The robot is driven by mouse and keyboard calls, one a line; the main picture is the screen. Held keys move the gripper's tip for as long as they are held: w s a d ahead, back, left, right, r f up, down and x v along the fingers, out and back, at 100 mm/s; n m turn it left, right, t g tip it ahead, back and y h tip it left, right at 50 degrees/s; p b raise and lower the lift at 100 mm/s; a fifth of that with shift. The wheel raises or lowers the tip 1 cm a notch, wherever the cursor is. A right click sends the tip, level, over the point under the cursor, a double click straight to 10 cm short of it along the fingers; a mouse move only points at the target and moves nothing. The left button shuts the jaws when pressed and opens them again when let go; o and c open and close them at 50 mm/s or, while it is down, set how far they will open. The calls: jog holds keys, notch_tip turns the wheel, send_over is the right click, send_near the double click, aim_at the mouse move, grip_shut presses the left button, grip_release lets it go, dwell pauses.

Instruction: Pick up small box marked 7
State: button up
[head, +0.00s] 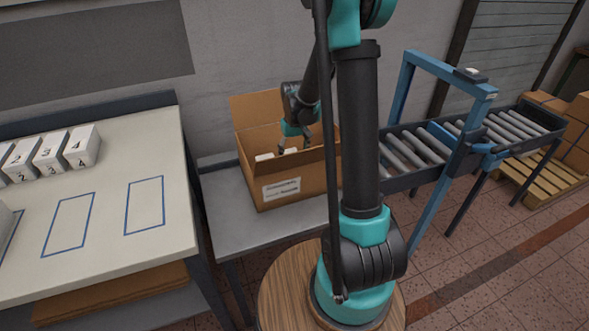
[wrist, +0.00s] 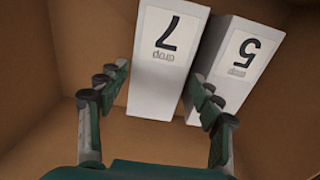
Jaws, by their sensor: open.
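The small white box marked 7 (wrist: 167,62) lies in the open cardboard box (head: 294,187), next to a white box marked 5 (wrist: 240,62). In the wrist view both labels appear upside down. My gripper (wrist: 158,88) is open inside the cardboard box. Its left finger shows to the left of the box marked 7. Its right finger overlaps the lower part of the box marked 5 in the picture. In the head view my gripper (head: 294,145) is over the opening, and the white boxes are mostly hidden by the cardboard wall.
The cardboard box stands on a grey table (head: 225,205). At left, a light table (head: 110,235) holds several numbered white boxes (head: 50,153) and blue outlined rectangles. A roller conveyor (head: 425,150) with a blue frame stands at right. Cardboard walls surround my gripper closely.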

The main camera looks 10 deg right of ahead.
jog(key=shift+f, duration=1.85)
jog(key=shift+c, duration=0.4)
jog(key=c, duration=0.9)
